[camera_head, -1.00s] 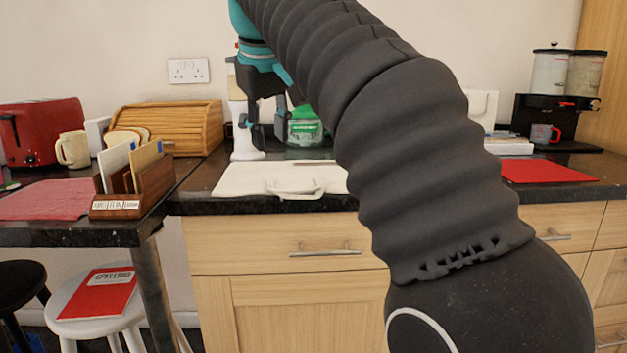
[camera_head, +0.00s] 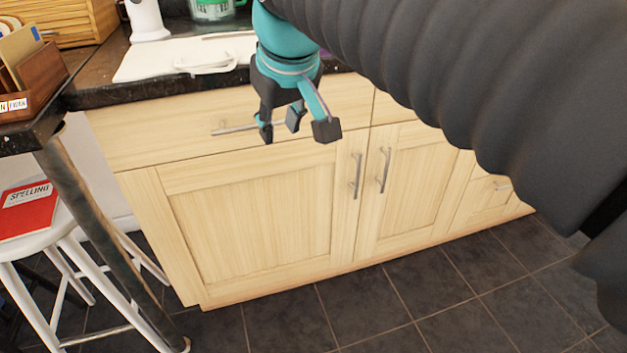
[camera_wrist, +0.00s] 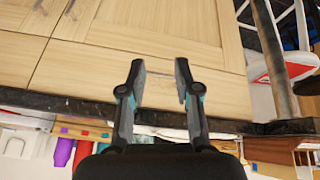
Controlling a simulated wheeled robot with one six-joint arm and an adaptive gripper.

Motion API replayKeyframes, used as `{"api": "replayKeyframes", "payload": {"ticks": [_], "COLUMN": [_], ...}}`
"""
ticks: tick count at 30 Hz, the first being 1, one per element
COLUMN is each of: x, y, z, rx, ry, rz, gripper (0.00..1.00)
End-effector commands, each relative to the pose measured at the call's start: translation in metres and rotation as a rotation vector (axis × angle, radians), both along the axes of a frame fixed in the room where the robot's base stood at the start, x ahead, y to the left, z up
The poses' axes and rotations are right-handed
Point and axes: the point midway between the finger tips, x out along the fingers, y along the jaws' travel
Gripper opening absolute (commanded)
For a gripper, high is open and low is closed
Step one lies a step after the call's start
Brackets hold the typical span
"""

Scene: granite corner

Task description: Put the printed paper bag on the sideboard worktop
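I cannot pick out a printed paper bag in either current view. My gripper (camera_head: 295,130) hangs in front of the wooden drawer, below the worktop edge. In the wrist view my gripper (camera_wrist: 160,80) has its two fingers apart with nothing between them, facing the cupboard front. A dark speckled worktop (camera_head: 108,95) runs above the wooden cupboards; whether it is the sideboard's is unclear. Its edge also crosses the wrist view (camera_wrist: 60,103). A flat white piece with a handle loop (camera_head: 160,60) lies on it. My arm hides the worktop's right part.
A wooden letter rack (camera_head: 40,80) stands on the left counter. A white stool (camera_head: 75,225) carries a red spelling book (camera_head: 28,208). Bar handles (camera_head: 356,175) stick out from the cupboard doors. The dark tiled floor (camera_head: 290,315) in front is clear. Purple items (camera_wrist: 64,152) show in the wrist view.

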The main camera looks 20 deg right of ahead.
Motion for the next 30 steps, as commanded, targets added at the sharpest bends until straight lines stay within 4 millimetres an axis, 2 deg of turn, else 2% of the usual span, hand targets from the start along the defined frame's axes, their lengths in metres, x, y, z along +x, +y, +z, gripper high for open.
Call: {"api": "replayKeyframes", "payload": {"ticks": [1,6,9,13,18,30], "x": [-0.016,-0.06,-0.082,-0.101,-0.109,-0.109], "y": [-0.009,-0.027,-0.034,-0.039,-0.039,-0.039], "z": [-0.02,-0.089,-0.124,-0.156,-0.172,-0.172], "rx": [0.012,0.058,0.081,0.1,0.109,0.11], "ry": [0.0,-0.008,-0.013,-0.017,-0.019,-0.018], "rz": [-0.028,-0.115,-0.161,-0.199,-0.218,-0.217], "gripper": [0.32,0.32,0.32,0.32,0.32,0.32]}}
